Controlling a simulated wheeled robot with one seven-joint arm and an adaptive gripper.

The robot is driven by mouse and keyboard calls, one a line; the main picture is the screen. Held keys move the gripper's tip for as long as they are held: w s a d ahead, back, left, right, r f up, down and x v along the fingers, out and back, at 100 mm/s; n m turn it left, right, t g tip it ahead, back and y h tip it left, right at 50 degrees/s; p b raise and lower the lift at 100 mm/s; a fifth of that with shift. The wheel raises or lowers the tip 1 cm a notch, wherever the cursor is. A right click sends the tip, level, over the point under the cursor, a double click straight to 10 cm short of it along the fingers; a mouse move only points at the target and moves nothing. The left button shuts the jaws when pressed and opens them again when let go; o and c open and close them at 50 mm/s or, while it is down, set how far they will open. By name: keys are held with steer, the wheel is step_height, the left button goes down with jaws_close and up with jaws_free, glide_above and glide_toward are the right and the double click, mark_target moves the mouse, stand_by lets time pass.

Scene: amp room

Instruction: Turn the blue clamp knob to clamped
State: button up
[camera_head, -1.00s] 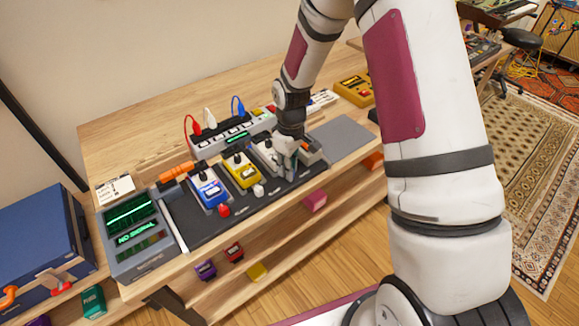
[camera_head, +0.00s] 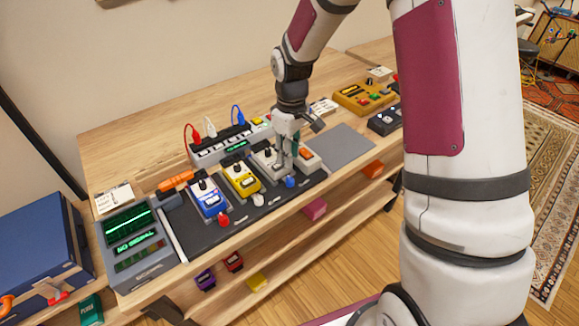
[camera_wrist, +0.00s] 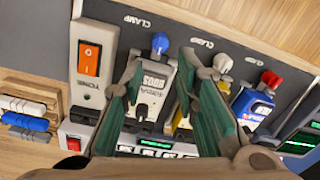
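The blue clamp knob (camera_head: 290,182) sits at the front edge of the dark pedalboard (camera_head: 262,210), in front of a pale pedal. In the wrist view the blue knob (camera_wrist: 160,43) stands just beyond and between my fingertips, with the "CLAMP" label to its left. My gripper (camera_head: 284,165) points down over the pale pedal. In the wrist view my gripper (camera_wrist: 162,64) has its two green-lined fingers apart on either side of the pale pedal (camera_wrist: 151,92), with nothing held. I cannot tell whether a fingertip touches the pedal or knob.
A white clamp knob (camera_head: 258,199) and a red one (camera_head: 223,221) sit farther left along the board. Yellow (camera_head: 241,181) and blue (camera_head: 207,197) pedals stand behind them. A pedal with an orange switch (camera_wrist: 89,58) is close beside my finger. A grey mat (camera_head: 342,144) to the right is clear.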

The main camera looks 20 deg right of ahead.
steer(key=shift+r, duration=1.6)
steer(key=s+r+m+t+h, duration=0.1)
steer(key=s+r+m+t, duration=0.3)
steer(key=s+r, duration=1.4)
steer(key=s+r+m+t, duration=0.1)
steer(key=s+r+m, duration=0.1)
steer(key=s, duration=0.6)
steer(key=shift+s+d+m+y, duration=0.15)
steer(key=shift+s+m+y, duration=0.15)
steer(key=shift+m, duration=0.2)
